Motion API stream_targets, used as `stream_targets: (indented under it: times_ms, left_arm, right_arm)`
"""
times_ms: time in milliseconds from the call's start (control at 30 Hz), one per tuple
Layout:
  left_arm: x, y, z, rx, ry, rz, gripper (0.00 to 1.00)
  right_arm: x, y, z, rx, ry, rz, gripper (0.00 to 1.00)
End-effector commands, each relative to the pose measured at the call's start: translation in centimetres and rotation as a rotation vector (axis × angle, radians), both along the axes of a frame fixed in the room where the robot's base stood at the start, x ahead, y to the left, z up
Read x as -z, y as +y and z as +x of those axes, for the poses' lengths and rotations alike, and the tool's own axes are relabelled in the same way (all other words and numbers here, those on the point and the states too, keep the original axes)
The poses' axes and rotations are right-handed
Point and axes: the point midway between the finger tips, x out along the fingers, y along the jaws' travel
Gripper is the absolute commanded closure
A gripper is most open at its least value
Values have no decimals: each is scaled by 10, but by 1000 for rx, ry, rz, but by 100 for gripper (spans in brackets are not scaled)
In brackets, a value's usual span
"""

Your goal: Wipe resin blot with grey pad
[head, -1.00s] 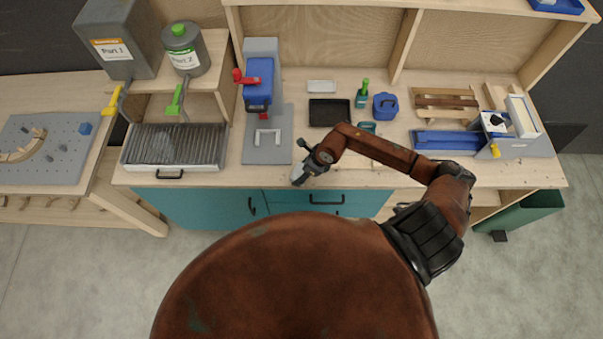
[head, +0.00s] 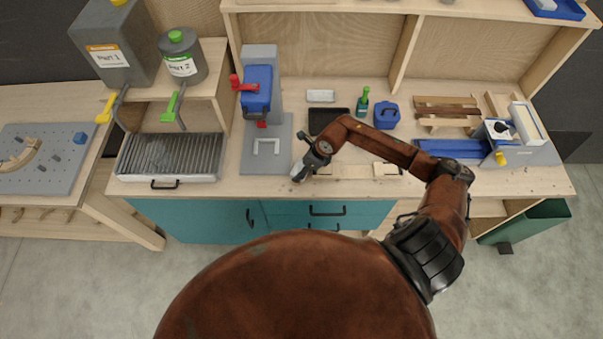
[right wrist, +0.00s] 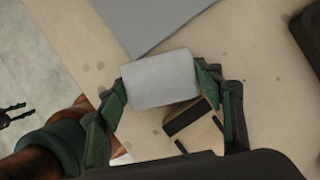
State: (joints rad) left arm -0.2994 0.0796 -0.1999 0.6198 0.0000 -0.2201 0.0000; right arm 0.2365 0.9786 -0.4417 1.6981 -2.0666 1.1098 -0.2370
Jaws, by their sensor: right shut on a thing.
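The grey pad (right wrist: 160,80) is a light rounded block between the fingers of my right gripper (right wrist: 160,88) in the right wrist view. My right gripper (head: 303,172) is shut on it. In the head view it is over the front part of the workbench, just right of the grey press base. I cannot tell whether the pad touches the wood. Several small darker spots (right wrist: 137,32) show on the wood in the right wrist view, but I cannot tell which mark is the resin blot. My left gripper is not in view.
The blue press (head: 257,90) on its grey base (head: 270,150) stands left of my right gripper. A black tray (head: 322,118), a green bottle (head: 362,103) and a blue box (head: 386,114) stand behind my arm. A ribbed metal tray (head: 170,157) is at left.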

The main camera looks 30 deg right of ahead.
Motion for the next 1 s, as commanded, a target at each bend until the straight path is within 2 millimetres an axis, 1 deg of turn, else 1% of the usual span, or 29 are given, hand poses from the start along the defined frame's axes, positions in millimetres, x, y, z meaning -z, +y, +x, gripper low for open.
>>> stream_targets:
  times_ms: [33,233,533,833,1000]
  left_arm:
    - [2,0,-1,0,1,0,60]
    - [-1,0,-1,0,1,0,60]
    - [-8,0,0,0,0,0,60]
    - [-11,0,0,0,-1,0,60]
    - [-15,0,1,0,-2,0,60]
  right_arm:
    - [-2,-2,4,3,-8,-4,59]
    - [-4,1,0,4,-10,-2,59]
    - [-2,14,-22,1,-6,-2,59]
    - [0,20,-33,0,-3,-1,59]
    - [2,28,-46,-1,0,-2,59]
